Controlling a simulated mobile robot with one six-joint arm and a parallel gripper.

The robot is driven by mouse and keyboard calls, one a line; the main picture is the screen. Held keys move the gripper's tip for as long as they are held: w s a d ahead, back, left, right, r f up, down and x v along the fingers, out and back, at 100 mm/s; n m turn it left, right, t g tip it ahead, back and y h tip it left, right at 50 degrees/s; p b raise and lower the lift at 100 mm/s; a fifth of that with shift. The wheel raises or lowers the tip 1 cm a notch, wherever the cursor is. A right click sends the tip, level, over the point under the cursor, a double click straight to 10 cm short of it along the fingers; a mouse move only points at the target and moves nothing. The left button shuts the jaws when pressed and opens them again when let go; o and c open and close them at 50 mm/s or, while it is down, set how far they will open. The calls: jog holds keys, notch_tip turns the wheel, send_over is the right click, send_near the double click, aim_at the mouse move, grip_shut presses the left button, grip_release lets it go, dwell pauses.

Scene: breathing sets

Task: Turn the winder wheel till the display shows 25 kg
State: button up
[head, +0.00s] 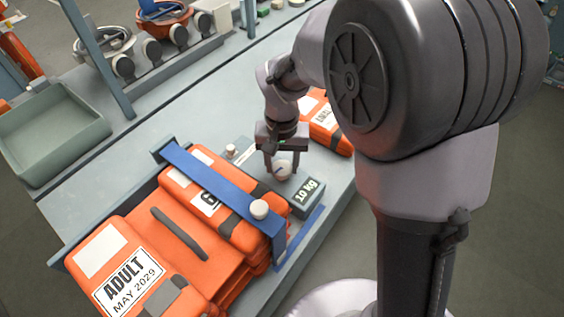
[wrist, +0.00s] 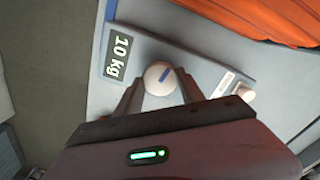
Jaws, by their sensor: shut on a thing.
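The winder wheel (head: 283,171) is a small pale round knob on a grey box beside the orange cases. It also shows in the wrist view (wrist: 160,77), with a blue mark on its top. The display (head: 307,190) on the same box reads 10 kg; the wrist view shows it too (wrist: 118,54). My gripper (head: 282,168) points down over the box, its two fingers shut on the wheel from both sides. In the wrist view my gripper (wrist: 160,90) has one finger on each side of the wheel.
Another orange case (head: 327,125) lies behind my gripper. A green-grey tray (head: 98,128) stands at the far left. The bench middle is clear.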

aim_at(282, 168)
jog(key=shift+m, duration=0.7)
jog(key=o, duration=1.4)
jog(key=shift+c, duration=0.2)
jog(key=shift+r, duration=0.1)
notch_tip(282, 168, up, 17)
jog(key=p, duration=0.7)
jog(key=shift+r, duration=0.1)
